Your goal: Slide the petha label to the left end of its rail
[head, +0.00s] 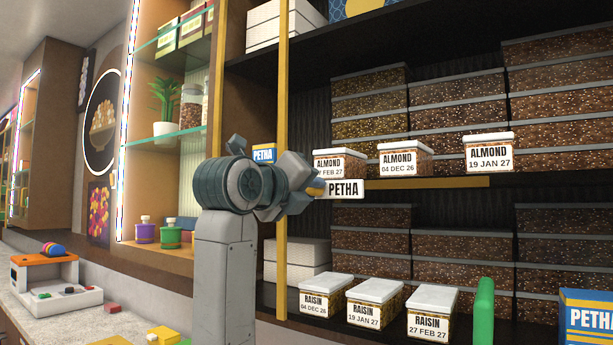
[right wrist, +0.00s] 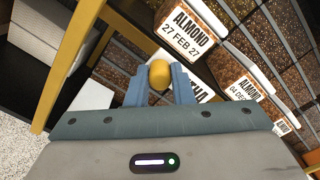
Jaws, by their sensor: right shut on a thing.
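The white petha label (head: 344,189) hangs at the shelf's front edge on a yellow rail (head: 440,183). The rail runs right from the label; its left part is hidden behind my right gripper. My right gripper (head: 316,187) is at the label's left side. In the right wrist view its blue fingers are shut on a yellow knob (right wrist: 159,75), and part of the label (right wrist: 204,91) shows just right of the fingers. My left gripper is in neither view.
Almond boxes (head: 404,159) stand on the shelf just above the rail. A yellow upright post (head: 281,100) stands left of the label, close to my right gripper. Raisin boxes (head: 374,303) sit on the lower shelf. A blue petha box (head: 588,318) is at lower right.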

